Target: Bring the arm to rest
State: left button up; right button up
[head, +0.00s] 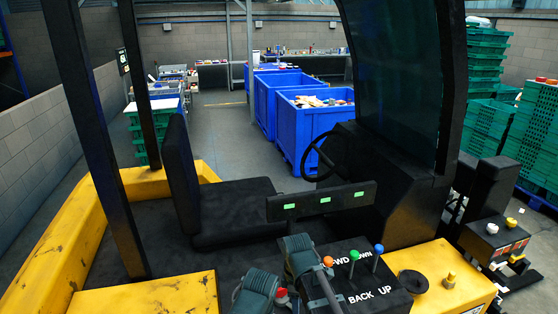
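Two dark grey-green parts of my arms show at the bottom centre of the head view. The left one (257,291) is cut off by the lower edge. The right one (302,260) stands close beside the black lever panel (362,291), with a dark bar running down from it. I cannot make out fingertips on either, so whether the grippers are open or shut does not show. The panel bears an orange-topped lever (328,261), a green-topped lever (353,255) and a blue-topped lever (379,248), all standing up. A red knob (281,293) shows between my arm parts.
A yellow forklift with a black seat (236,207), steering wheel (322,160) and dark posts fills the foreground. Blue bins (312,135) with mixed goods stand beyond. Green crates (486,55) are stacked at the right. Grey floor (225,130) is clear left of the bins.

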jog(key=s+f+m+b, duration=0.7)
jog(key=s+f+m, duration=0.2)
jog(key=s+m, duration=0.2)
jog(key=shift+s+d+f+m+h+b, duration=0.2)
jog(key=shift+s+d+m+h+b, duration=0.1)
jog(key=shift+m+h, duration=0.1)
